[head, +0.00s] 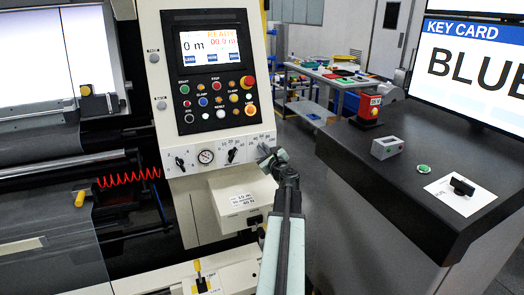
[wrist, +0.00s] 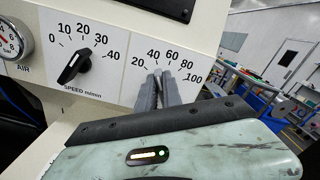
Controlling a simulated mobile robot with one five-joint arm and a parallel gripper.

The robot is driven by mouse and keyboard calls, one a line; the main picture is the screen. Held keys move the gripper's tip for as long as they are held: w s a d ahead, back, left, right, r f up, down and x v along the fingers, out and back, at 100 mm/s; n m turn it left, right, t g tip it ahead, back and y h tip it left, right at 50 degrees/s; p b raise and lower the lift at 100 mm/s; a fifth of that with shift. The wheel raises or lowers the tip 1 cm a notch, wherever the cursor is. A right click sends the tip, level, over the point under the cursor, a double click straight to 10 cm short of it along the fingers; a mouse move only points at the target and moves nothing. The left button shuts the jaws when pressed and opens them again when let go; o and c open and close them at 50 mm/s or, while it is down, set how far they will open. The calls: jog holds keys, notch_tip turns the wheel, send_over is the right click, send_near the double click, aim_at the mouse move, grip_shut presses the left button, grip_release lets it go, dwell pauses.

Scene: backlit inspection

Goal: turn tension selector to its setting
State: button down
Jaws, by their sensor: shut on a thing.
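The tension selector sits on the white panel strip under the console, inside a scale (wrist: 172,56) marked 20, 40, 60, 80 and 100. The knob itself is hidden behind my gripper's fingers, so its pointer direction cannot be read. My gripper (wrist: 160,75) is shut on it, with the fingertips against the panel between the 20 and 100 marks. In the head view my gripper (head: 267,154) reaches the right end of the strip. A label card (head: 243,200) below reads 10 m and 40 N.
The black speed selector (wrist: 74,64) stands just left of my fingers, with the air gauge (head: 205,156) further left. The console (head: 211,70) with screen and buttons is above. A dark counter (head: 400,180) stands right, across open floor.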

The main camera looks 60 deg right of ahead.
jog(key=shift+w, duration=0.1)
jog(key=c, duration=1.5)
grip_release()
jog(key=v, duration=0.7)
jog(key=shift+s+a, duration=0.25)
jog(key=shift+a, duration=0.05)
